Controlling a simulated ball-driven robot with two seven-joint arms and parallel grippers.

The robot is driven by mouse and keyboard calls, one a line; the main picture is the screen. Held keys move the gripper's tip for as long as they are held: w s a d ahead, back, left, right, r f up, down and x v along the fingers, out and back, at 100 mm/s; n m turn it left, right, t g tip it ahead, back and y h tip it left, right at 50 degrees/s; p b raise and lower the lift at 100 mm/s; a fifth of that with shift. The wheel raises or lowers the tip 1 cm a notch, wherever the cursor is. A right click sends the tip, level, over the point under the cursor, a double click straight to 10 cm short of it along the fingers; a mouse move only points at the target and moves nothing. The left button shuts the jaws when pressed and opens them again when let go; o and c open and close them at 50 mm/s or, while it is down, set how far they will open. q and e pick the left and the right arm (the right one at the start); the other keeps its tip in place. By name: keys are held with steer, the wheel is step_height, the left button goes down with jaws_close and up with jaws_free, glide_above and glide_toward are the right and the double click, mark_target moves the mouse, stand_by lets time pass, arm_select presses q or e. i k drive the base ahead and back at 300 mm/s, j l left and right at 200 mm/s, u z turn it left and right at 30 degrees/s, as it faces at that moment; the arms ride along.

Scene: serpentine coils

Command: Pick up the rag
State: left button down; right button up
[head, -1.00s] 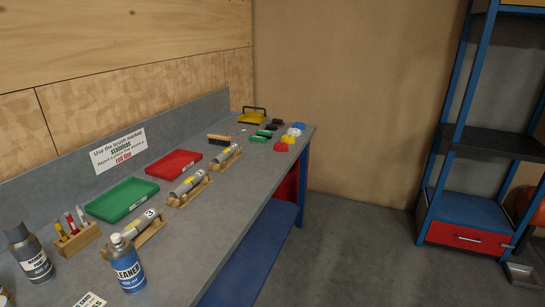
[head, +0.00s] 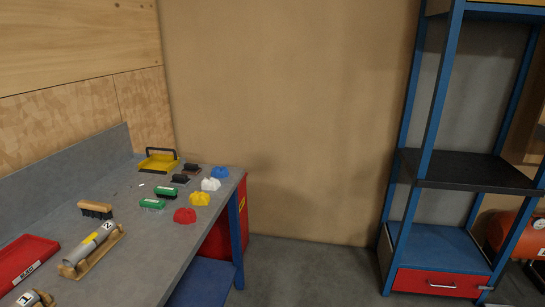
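Several small crumpled pieces that look like rags lie near the right end of the grey workbench (head: 125,262) in the head view. They are a red rag (head: 185,215), a yellow rag (head: 200,198), a white rag (head: 211,184) and a blue rag (head: 219,172), in a rough row along the bench edge. They lie apart or nearly touching. Neither of my grippers is in view.
Beside the rags lie green brushes (head: 152,204) and dark blocks (head: 180,179). A yellow tray with a black handle (head: 158,162), a wooden brush (head: 95,209), a metal cylinder on a stand (head: 92,250) and a red tray (head: 25,260) share the bench. A blue shelf (head: 440,248) stands right.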

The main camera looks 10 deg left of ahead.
mark_target(223, 171)
steer(key=i+u, duration=0.15)
steer(key=i, duration=0.45)
steer(key=i+l+u, duration=0.15)
steer(key=i, duration=0.45)
steer(key=i+l+u, duration=0.1)
steer(key=i+u, duration=0.15)
steer(key=u, duration=0.15)
steer(key=i+l+u, duration=0.15)
steer(key=u, duration=0.25)
steer(key=i+l+u, duration=0.25)
steer(key=u, duration=0.15)
steer(key=i+l+u, duration=0.2)
steer(key=u, duration=0.2)
steer(key=k+l, duration=0.05)
steer(key=l, duration=0.05)
